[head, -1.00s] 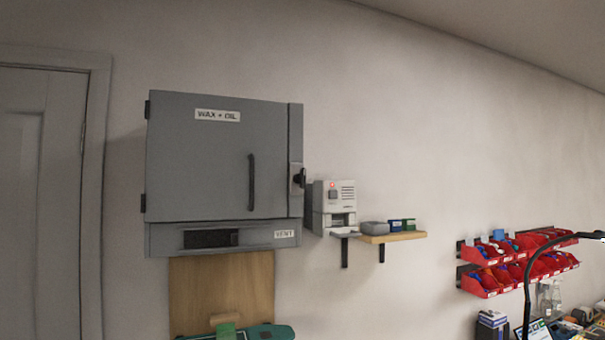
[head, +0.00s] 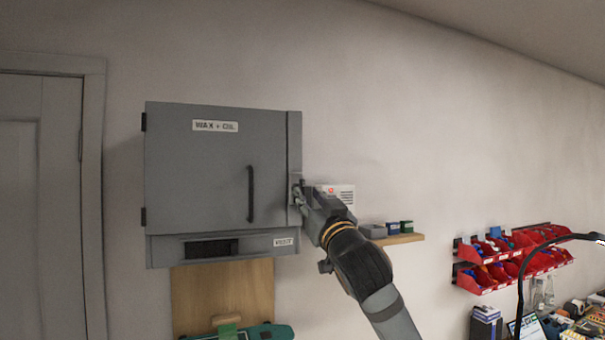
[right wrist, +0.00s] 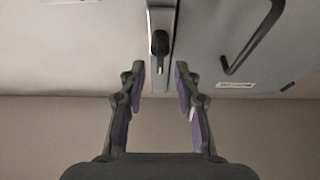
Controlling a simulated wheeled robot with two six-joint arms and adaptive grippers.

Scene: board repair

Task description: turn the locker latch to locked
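The grey wall locker (head: 200,160) labelled WAX + OIL hangs left of centre with its door closed. Its dark latch (right wrist: 160,43) sits on the metal strip at the door's edge in the right wrist view. The handle lies lengthwise along that strip. In the head view my gripper hides most of the latch. My right gripper (head: 300,190) is at the locker's right edge. In the right wrist view my right gripper (right wrist: 159,75) is open and empty, its two fingers on either side of the strip, with the latch a little ahead between them. My left gripper is not in view.
The door's bar handle (head: 251,194) is left of the latch. A white device (head: 345,196) and a wooden shelf (head: 400,239) with small boxes are right of the locker, partly behind my arm. Red bins (head: 505,252) hang farther right.

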